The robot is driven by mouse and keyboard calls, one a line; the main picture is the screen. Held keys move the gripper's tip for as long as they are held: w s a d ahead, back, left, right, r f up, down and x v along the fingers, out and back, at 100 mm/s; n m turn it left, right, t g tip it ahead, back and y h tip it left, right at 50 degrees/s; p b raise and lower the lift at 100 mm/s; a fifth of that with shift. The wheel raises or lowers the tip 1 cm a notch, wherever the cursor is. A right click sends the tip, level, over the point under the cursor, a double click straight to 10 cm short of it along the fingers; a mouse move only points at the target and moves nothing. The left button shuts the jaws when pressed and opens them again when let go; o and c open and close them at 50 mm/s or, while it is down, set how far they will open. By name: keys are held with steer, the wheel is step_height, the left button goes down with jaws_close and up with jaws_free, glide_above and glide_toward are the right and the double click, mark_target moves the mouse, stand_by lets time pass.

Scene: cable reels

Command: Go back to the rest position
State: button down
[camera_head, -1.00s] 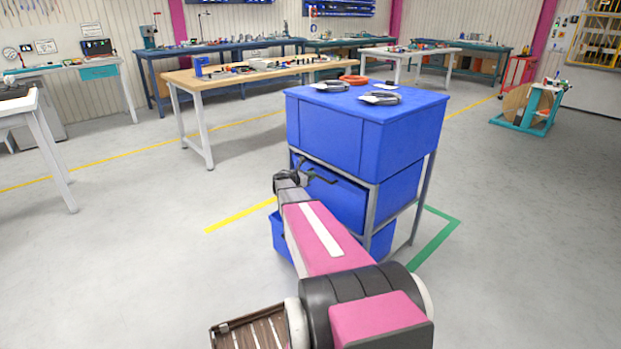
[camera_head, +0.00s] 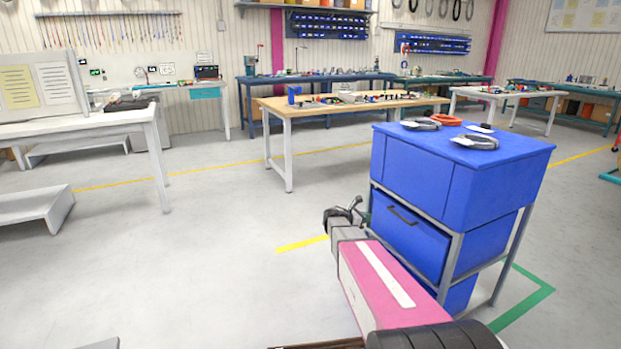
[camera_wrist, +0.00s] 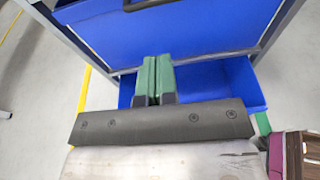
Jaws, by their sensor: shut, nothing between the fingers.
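My gripper (camera_wrist: 153,80) is shut and empty; its two green fingers lie side by side in the wrist view. In the head view my gripper (camera_head: 350,212) is at the end of my pink arm, left of the blue drawer cabinet (camera_head: 440,180) and close to its front. The wrist view shows a blue drawer front (camera_wrist: 190,40) with a dark handle beyond the fingers, and an open blue bin (camera_wrist: 235,85) below it. I cannot tell whether the fingers touch anything.
Coiled cables, grey (camera_head: 474,142) and orange (camera_head: 446,120), lie on the cabinet top. A wooden workbench (camera_head: 330,105) stands behind. White tables (camera_head: 90,125) stand at the left, with a low white step (camera_head: 30,205). The floor (camera_head: 200,260) left of my arm is clear.

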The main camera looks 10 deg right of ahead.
steer(key=s+a+f+m+g+y, duration=0.2)
steer(key=s+a+m+y, duration=0.5)
steer(key=s, duration=0.7)
steer(key=s+a+f+m+g+y, duration=0.2)
steer(key=s+a+m+y, duration=0.5)
steer(key=s+a+m, duration=0.5)
steer(key=shift+s+f+m+g+y, duration=0.3)
steer(key=shift+s+f+m+g, duration=0.1)
steer(key=shift+s+f+m, duration=0.6)
steer(key=shift+w+r, duration=0.1)
steer(key=shift+r, duration=0.15)
